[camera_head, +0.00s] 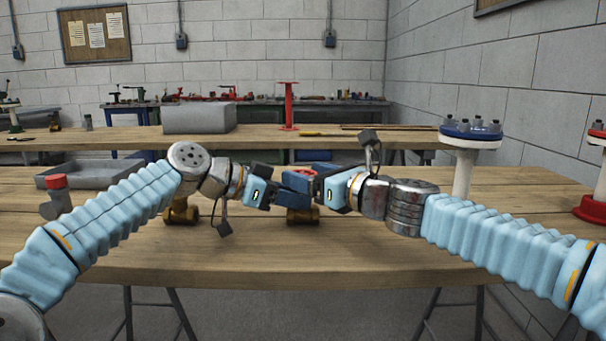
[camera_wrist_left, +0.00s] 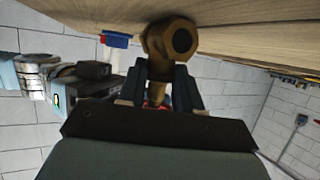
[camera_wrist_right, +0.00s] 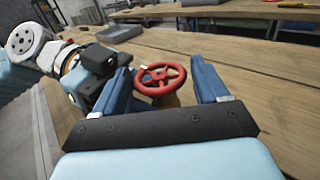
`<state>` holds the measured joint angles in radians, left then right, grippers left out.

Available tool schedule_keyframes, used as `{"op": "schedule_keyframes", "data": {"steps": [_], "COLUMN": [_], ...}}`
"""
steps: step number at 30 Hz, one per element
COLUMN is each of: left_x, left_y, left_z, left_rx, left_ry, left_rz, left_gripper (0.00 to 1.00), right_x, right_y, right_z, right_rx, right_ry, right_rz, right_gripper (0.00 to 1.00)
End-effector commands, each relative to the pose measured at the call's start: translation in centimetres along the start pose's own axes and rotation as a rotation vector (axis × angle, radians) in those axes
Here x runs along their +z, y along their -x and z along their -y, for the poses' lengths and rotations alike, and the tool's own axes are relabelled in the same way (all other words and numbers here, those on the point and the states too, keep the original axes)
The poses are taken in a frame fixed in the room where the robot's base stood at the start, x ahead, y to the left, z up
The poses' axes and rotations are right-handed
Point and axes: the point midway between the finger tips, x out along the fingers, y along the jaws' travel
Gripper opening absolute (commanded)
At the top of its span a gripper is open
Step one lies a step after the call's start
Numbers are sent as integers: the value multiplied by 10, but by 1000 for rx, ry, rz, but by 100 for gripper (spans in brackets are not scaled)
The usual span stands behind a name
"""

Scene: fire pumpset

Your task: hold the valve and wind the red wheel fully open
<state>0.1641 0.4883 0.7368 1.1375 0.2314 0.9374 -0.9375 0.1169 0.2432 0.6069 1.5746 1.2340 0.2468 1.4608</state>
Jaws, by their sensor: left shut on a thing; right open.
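The brass valve (camera_head: 303,216) stands on the front wooden table, mostly hidden behind my grippers in the head view. Its red wheel (camera_head: 304,171) shows just above the fingers. My left gripper (camera_head: 298,190) is shut on the valve; in the left wrist view its fingers (camera_wrist_left: 160,80) sit either side of the brass neck, next to the valve body (camera_wrist_left: 170,42). My right gripper (camera_head: 318,186) is open. In the right wrist view the red wheel (camera_wrist_right: 160,80) lies between its spread fingers (camera_wrist_right: 160,68), with a visible gap to the right finger.
Another brass fitting (camera_head: 181,212) stands on the table behind my left wrist. A grey tray (camera_head: 92,176) and a red-capped part (camera_head: 56,190) lie at left. A blue-topped flanged post (camera_head: 463,172) stands at right. The table's front strip is clear.

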Motion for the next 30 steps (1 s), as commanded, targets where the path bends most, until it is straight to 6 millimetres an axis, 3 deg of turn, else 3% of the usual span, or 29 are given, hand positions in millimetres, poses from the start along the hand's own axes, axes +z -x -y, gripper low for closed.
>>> {"op": "schedule_keyframes", "data": {"steps": [5, 13, 14, 22, 30], "left_x": [-1, -1, -1, -1, -1], "left_y": [0, 0, 0, 0, 0], "left_z": [0, 0, 0, 0, 0], "left_rx": [-1, -1, -1, 0, 0], "left_ry": [-1, -1, -1, -1, -1], "left_rz": [-2, -2, -2, -2, -1], "left_gripper": [0, 0, 0, 0, 0], "right_x": [0, 0, 0, 0, 1], "right_y": [-16, -17, -17, -17, -18], "right_z": [-1, -1, -1, 0, 0], "right_rx": [2, 0, 0, 0, 30], "right_ry": [1, 2, 2, 2, 2], "right_rz": [0, 0, 0, 0, 4], "right_gripper": [73, 73, 72, 32, 32]}}
